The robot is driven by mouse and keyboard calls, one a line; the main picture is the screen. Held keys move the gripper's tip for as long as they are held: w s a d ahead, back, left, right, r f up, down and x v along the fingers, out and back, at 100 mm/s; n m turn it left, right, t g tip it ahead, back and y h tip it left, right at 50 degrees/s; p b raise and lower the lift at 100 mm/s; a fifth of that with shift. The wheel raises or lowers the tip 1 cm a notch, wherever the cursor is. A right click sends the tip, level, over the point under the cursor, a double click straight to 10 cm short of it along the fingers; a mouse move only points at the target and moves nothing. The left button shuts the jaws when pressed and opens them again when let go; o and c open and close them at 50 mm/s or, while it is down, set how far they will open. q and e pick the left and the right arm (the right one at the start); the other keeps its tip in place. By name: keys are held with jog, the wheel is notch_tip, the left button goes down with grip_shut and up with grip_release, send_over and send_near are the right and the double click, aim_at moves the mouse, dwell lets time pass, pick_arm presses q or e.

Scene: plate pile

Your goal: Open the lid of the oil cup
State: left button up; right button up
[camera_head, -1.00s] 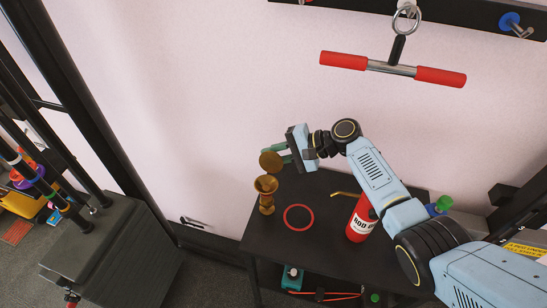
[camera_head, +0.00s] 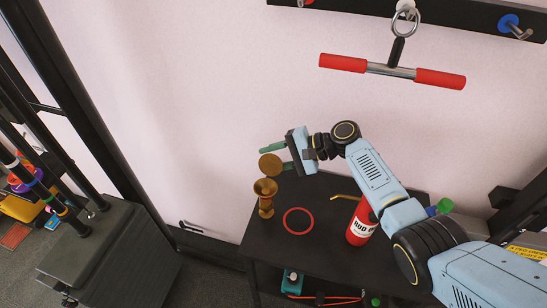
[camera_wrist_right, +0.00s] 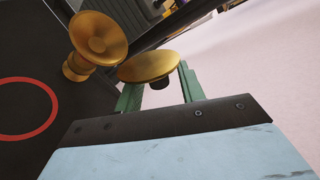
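The brass oil cup (camera_head: 265,203) stands upright on the left part of the black table, its round mouth uncovered. Its round brass lid (camera_head: 271,163) is apart from the mouth, above and behind it in the head view. My left gripper is not in view.
The black table (camera_head: 330,220) also bears a red ring (camera_head: 311,222) and a red bottle (camera_head: 359,229). A red-handled bar (camera_head: 391,69) hangs above. My right arm covers the table's right part.

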jog(key=v, duration=1.3)
jog(key=shift+d, duration=0.2)
jog(key=shift+s+r, duration=0.1)
